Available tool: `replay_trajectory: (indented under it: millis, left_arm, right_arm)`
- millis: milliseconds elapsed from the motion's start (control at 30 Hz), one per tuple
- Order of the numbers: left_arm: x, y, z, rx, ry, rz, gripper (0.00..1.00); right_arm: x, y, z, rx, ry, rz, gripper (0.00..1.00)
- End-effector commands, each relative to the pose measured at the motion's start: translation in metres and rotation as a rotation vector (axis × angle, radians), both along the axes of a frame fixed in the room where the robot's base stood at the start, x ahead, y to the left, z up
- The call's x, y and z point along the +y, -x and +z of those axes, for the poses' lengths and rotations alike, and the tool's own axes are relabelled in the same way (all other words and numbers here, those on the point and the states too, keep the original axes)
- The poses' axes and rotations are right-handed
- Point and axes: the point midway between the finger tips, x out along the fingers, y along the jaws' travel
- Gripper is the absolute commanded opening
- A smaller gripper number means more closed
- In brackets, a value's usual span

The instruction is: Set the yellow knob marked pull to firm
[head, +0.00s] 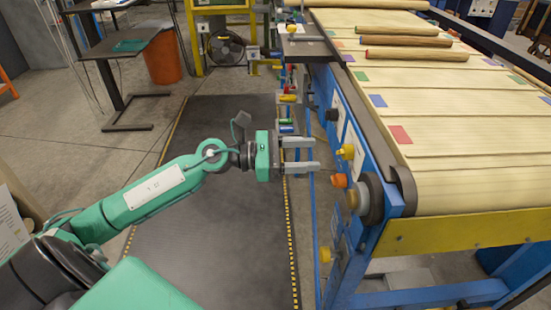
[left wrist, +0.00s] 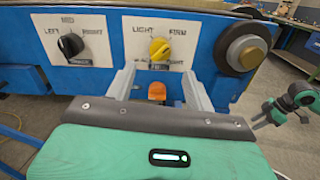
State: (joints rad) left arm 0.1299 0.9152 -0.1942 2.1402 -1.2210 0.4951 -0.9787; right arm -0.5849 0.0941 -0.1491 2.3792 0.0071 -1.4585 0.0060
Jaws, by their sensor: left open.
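The yellow knob (head: 346,152) sits on the blue side panel of the belt machine. In the left wrist view the yellow knob (left wrist: 160,48) is on a white plate lettered LIGHT at upper left and FIRM at upper right; the lettering below is partly covered. Its exact setting is too small to tell. My left gripper (head: 317,155) is open and empty, its two fingers pointing at the panel just short of the knob. In the left wrist view the fingers (left wrist: 158,88) stand apart, below and to either side of the knob.
An orange knob (head: 339,181) sticks out just below the yellow one and shows between my fingers in the wrist view. A black knob (left wrist: 70,45) marked LEFT and MID is to the left. A large round roller end (head: 370,197) juts out at right. The dark floor mat (head: 210,240) is clear.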

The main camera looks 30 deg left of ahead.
Motion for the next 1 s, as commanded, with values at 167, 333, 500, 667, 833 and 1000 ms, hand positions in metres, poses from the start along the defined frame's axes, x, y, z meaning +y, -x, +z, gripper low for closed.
replay_trajectory:
  millis: [167, 333, 500, 667, 833, 1000]
  left_arm:
    - [0.021, 0.015, -0.003, 0.003, -0.001, 0.000, 0.54]
    - [0.039, 0.026, -0.002, 0.003, -0.001, 0.000, 0.54]
    - [0.050, 0.034, -0.001, 0.001, 0.000, -0.001, 0.54]
    - [0.055, 0.038, 0.000, 0.001, -0.001, -0.001, 0.54]
    - [0.056, 0.038, 0.000, 0.000, -0.002, -0.002, 0.54]
    - [0.056, 0.038, 0.000, 0.000, -0.001, -0.001, 0.54]
  right_arm:
    - [-0.001, 0.004, 0.015, -0.021, -0.003, -0.001, 0.36]
    - [-0.001, 0.006, 0.023, -0.039, -0.008, 0.003, 0.36]
    - [0.005, 0.001, 0.022, -0.076, -0.022, 0.011, 0.36]
    - [0.007, -0.001, 0.022, -0.092, -0.028, 0.016, 0.36]
    - [0.008, -0.002, 0.022, -0.096, -0.030, 0.016, 0.36]
    - [0.007, -0.002, 0.022, -0.096, -0.030, 0.016, 0.36]
